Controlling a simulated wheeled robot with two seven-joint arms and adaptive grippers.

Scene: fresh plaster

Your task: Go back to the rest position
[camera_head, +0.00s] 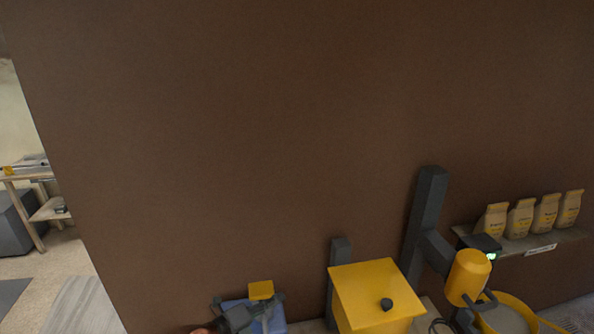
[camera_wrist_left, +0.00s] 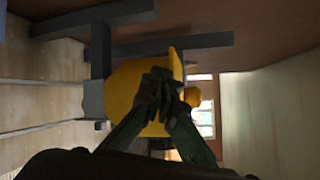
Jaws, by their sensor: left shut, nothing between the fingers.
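My left gripper (camera_head: 256,311) is low in the head view, left of the yellow box, and only part of it shows. In the left wrist view its two dark fingers (camera_wrist_left: 160,84) meet in the middle, shut and empty. They overlap a yellow body (camera_wrist_left: 128,84) behind them, and I cannot tell how far apart they are. My right gripper cannot be made out in either view.
A yellow box (camera_head: 372,290) with a dark knob stands at the bottom, beside grey posts (camera_head: 425,215) and a yellow machine (camera_head: 468,277). Several bags (camera_head: 520,219) stand on a shelf at right. A blue item (camera_head: 277,321) lies by the gripper. A brown wall (camera_head: 250,150) fills the back.

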